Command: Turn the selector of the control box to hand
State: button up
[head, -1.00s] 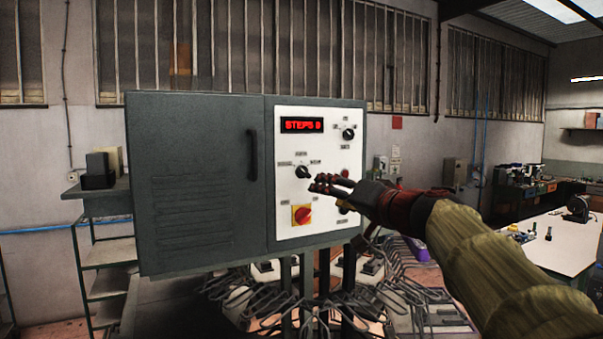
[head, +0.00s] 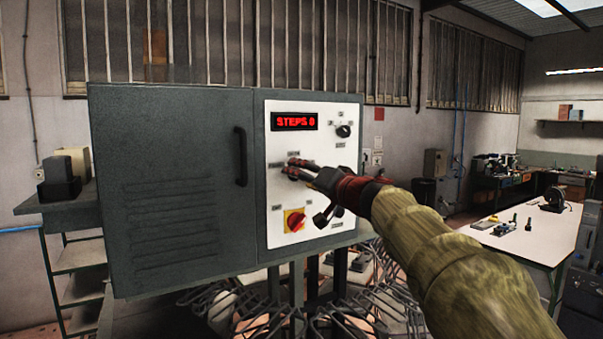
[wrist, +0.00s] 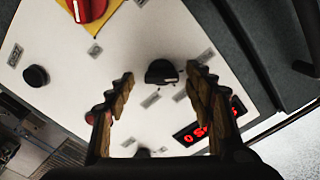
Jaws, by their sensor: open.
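The control box (head: 170,190) is a grey cabinet with a white panel (head: 280,232) on its right side. A black selector knob (wrist: 161,72) with small label plates around it shows in the wrist view; their lettering is too small to read. My gripper (head: 296,170) is open in front of the panel and hides this knob in the head view. In the wrist view the knob lies between the two fingertips (wrist: 160,82), nearer the right finger. Contact cannot be told. A second black knob (head: 343,131) sits at the panel's upper right.
The panel also bears a red display (head: 295,121) reading "STEPS 0", a red rotary switch on a yellow plate (head: 294,221) and a black button (wrist: 36,76). The cabinet handle (head: 240,157) is left of the panel. Wire racks stand below; a white worktable (head: 530,235) is at right.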

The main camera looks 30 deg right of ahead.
jog(key=shift+w, duration=0.3)
jog(key=shift+c, duration=0.3)
jog(key=shift+a, duration=0.1)
jog(key=c, duration=1.1)
jog(key=shift+m, duration=0.3)
jog(key=m+b, duration=0.1)
jog(key=m, duration=1.8)
jog(key=shift+f, duration=0.1)
jog(key=shift+f+m, duration=0.1)
jog(key=shift+m, duration=0.2)
